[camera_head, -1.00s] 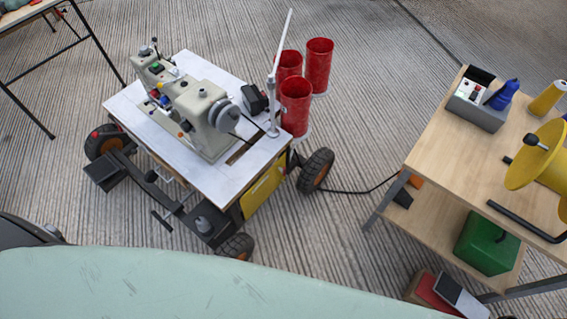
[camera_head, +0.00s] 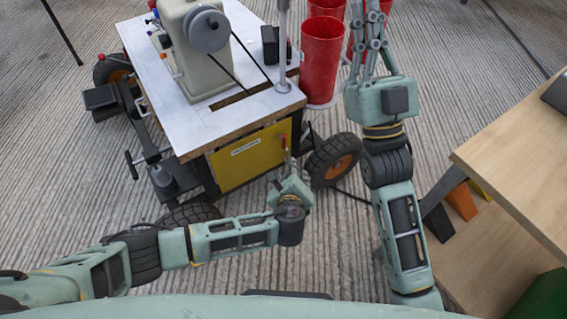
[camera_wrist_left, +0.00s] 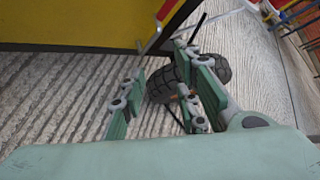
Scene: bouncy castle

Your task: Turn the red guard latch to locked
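The red guard latch (camera_head: 283,140) is a small red piece at the right edge of the yellow guard panel (camera_head: 235,160) under the sewing machine table. In the left wrist view a small red piece (camera_wrist_left: 166,10) shows at the edge of the yellow panel (camera_wrist_left: 80,22); whether it is the latch's handle is hard to tell. My left gripper (camera_head: 289,160) is just below the latch in the head view. In the left wrist view its fingers (camera_wrist_left: 160,75) are spread and empty, short of the panel. My right gripper (camera_head: 371,22) is raised at the right, its fingers apart and empty.
A wheel (camera_head: 333,160) stands just right of the panel, close to my left gripper. Red cylinders (camera_head: 322,60) stand behind my right gripper. A wooden workbench (camera_head: 520,150) is at the right. The ribbed floor in front is mostly clear.

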